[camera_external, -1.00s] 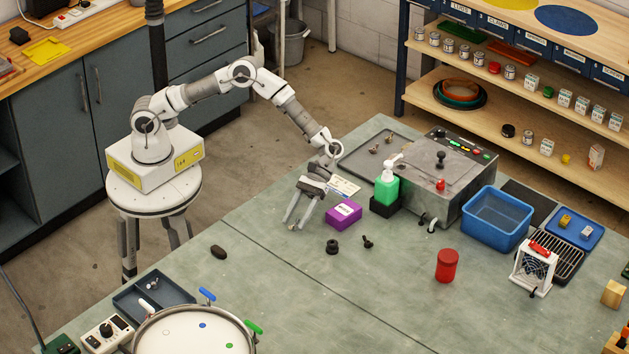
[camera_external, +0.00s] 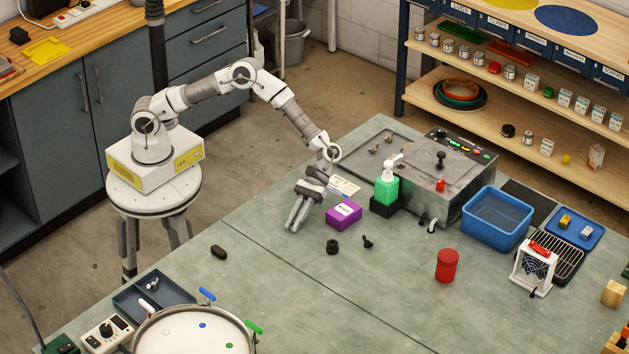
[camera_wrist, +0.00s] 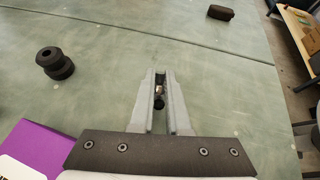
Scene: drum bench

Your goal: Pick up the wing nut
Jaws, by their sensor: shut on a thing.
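My gripper (camera_external: 295,225) points down just above or at the bench top, left of the purple box. In the wrist view my gripper (camera_wrist: 160,76) has its two grey fingers drawn close together. A small wing nut (camera_wrist: 159,90), shiny with a dark part, sits between them, mostly hidden by the fingers. In the outside view the fingers cover it. I cannot tell whether it touches the bench.
A purple box (camera_external: 343,216) stands close right of my gripper. A black spool-like piece (camera_external: 332,247) and a small dark piece (camera_external: 368,242) lie to the front right. A dark oblong block (camera_external: 219,252) lies front left. Open bench (camera_external: 290,285) lies in front.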

